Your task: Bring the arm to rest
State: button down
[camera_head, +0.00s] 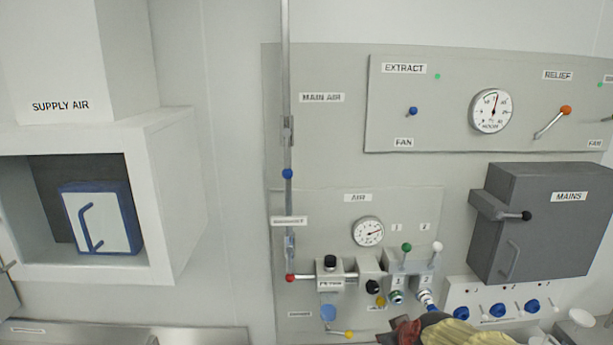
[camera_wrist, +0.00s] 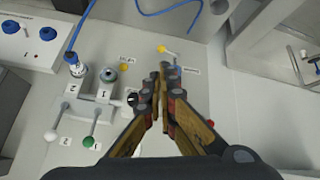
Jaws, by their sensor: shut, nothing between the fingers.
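My gripper (camera_wrist: 163,75) reaches forward in the wrist view with its two fingers together and nothing between them. Its tips are in front of the grey panel, close to a yellow-knobbed lever (camera_wrist: 162,49). In the head view, part of my arm (camera_head: 455,333) shows at the bottom edge, below the valve with the numbers 1 and 2. The fingertips are hard to make out there.
The air panel (camera_head: 330,205) carries a gauge (camera_head: 368,231), a green knob (camera_head: 406,247) and a white knob (camera_head: 437,247). A blue hose (camera_wrist: 82,28) runs from one fitting. The grey MAINS box (camera_head: 545,225) juts out at right. A white SUPPLY AIR housing (camera_head: 170,190) stands at left.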

jog(key=s+f+m+g+b, duration=0.1)
jog(key=s+f+m+b, duration=0.1)
jog(key=s+f+b, duration=0.6)
jog(key=s+f+m+g+b, duration=0.1)
jog(key=s+f+b, duration=0.8)
jog(key=s+b, duration=0.6)
jog(key=shift+s+d+f+m+h+b, duration=0.15)
jog(key=shift+s+m+h+b, duration=0.25)
jog(key=shift+s, duration=0.15)
